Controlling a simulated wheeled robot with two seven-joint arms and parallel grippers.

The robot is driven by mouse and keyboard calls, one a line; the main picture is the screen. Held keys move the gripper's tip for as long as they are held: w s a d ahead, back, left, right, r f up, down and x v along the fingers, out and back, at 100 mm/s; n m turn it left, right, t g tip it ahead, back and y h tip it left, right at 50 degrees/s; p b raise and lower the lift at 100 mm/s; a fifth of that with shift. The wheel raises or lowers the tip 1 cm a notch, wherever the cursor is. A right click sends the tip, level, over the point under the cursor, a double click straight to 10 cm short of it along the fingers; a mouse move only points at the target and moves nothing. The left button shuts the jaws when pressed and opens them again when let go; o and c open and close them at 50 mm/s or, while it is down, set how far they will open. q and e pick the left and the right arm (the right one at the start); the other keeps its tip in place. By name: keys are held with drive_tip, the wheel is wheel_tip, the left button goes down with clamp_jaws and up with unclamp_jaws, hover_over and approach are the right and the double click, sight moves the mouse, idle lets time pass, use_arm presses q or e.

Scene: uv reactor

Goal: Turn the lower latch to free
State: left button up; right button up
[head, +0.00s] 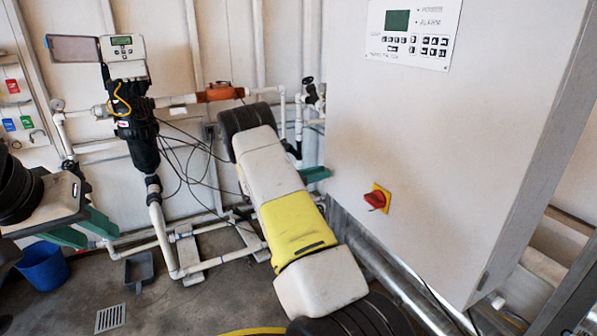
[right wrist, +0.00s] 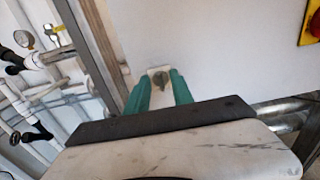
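The latch (right wrist: 160,78) is a small rounded grey-green piece on a pale plate, seen in the right wrist view at the grey cabinet's (right wrist: 215,60) surface. My right gripper (right wrist: 159,90) has its two green fingers on either side of the latch, with a gap between them. I cannot tell whether they touch it. In the head view my right gripper (head: 316,173) is at the cabinet's left edge (head: 322,130), and the latch is hidden there. My left gripper (head: 97,236) is at the far left with its green fingers apart, empty.
A red rotary switch (head: 375,199) on a yellow plate and a control panel (head: 411,33) are on the cabinet front. White pipes (head: 160,235), a black pump unit (head: 137,125) and cables stand behind. A blue bucket (head: 42,266) and a dustpan (head: 139,269) are on the floor.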

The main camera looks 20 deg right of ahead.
clamp_jaws()
drive_tip(key=shift+m, duration=0.4)
drive_tip(key=m, duration=1.7)
drive_tip(key=shift+s+f, duration=0.2)
idle(0.4)
